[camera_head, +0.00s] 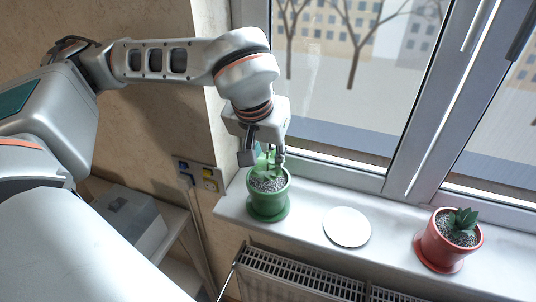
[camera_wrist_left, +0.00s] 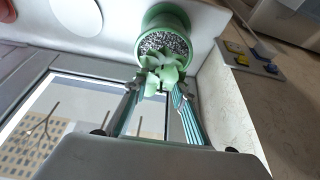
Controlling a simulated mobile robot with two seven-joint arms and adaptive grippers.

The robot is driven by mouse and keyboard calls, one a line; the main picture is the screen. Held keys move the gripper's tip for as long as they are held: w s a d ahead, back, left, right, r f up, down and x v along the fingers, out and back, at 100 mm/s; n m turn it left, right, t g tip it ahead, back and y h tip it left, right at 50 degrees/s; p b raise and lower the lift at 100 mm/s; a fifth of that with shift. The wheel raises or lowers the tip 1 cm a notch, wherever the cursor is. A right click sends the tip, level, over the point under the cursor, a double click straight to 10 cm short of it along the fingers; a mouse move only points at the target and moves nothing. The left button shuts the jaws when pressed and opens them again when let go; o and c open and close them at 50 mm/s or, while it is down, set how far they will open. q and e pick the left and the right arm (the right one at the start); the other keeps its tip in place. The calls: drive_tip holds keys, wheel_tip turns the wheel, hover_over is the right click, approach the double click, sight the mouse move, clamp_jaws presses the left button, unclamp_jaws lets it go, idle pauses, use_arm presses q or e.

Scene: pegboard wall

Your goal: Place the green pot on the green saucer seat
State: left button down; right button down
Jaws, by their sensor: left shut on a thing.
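The green pot (camera_head: 268,198) stands upright at the left end of the white windowsill, filled with grey gravel and a pale green succulent (camera_wrist_left: 163,72). The green saucer (camera_head: 270,216) shows directly beneath it; I cannot tell whether the pot rests fully in it. My left gripper (camera_head: 267,158) comes down from above, shut on the plant of the green pot, with a finger on either side of the leaves. In the left wrist view the gripper (camera_wrist_left: 157,88) reaches toward the pot (camera_wrist_left: 165,28). My right gripper is not in view.
A white round saucer (camera_head: 347,227) lies empty to the right. Further right a red pot (camera_head: 448,243) with a dark succulent stands on a red saucer. The window (camera_head: 345,160) is close behind the sill, and a radiator (camera_head: 300,278) is below. Wall sockets (camera_head: 200,177) are at left.

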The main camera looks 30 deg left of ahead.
use_arm(q)
drive_tip(key=shift+r, duration=0.1)
drive_tip(key=c, duration=1.6)
unclamp_jaws()
drive_tip(key=shift+f, duration=0.2)
drive_tip(key=shift+c, duration=0.2)
drive_tip(key=shift+r, duration=0.45)
drive_tip(key=v, duration=1.1)
drive_tip(key=shift+s+r, duration=0.2)
drive_tip(key=shift+s, duration=0.1)
drive_tip(key=shift+d, duration=0.1)
